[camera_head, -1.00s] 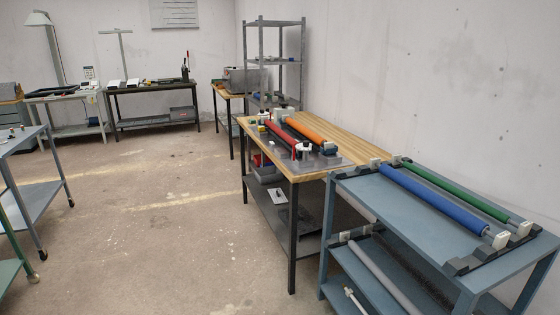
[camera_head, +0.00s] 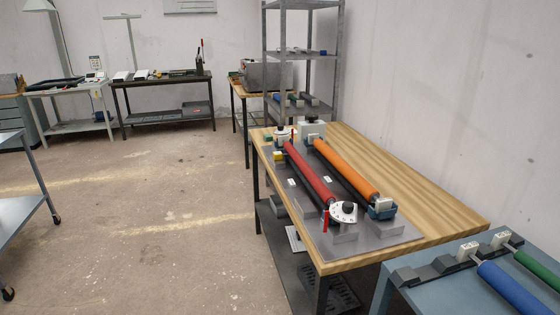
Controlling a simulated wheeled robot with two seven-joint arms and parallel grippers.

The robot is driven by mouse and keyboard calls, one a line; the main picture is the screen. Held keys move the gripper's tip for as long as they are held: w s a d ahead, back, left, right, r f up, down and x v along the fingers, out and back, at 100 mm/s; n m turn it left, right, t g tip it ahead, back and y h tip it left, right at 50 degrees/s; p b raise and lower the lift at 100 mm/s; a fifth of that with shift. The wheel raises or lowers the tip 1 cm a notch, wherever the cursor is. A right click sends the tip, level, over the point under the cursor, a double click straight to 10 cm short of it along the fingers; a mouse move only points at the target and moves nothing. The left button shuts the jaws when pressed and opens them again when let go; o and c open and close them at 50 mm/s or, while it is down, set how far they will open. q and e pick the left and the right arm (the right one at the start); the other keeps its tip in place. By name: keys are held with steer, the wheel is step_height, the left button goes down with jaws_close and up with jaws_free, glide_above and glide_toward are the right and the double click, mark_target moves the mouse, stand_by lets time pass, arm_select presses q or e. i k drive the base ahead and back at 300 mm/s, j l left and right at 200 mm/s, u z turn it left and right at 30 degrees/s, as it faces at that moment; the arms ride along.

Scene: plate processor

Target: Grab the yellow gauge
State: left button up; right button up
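A small yellow item (camera_head: 279,156) sits at the left end of the roller machine (camera_head: 322,252) on the wooden-topped table (camera_head: 430,196). It is too small to tell whether it is the yellow gauge. The machine carries a red roller (camera_head: 309,172) and an orange roller (camera_head: 345,168), with a white dial (camera_head: 343,212) at the near end of the red roller. Neither of my grippers is in view.
A blue rack table (camera_head: 432,296) with blue and green rollers stands at the lower right. A grey shelf (camera_head: 300,53) stands behind the wooden table. A wheeled cart (camera_head: 22,222) is at the left. Workbenches (camera_head: 165,80) line the back wall. The floor (camera_head: 160,230) between is open.

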mark_target(278, 155)
steer(key=i+j, duration=0.75)
steer(key=i, duration=0.2)
steer(key=l+z, duration=0.05)
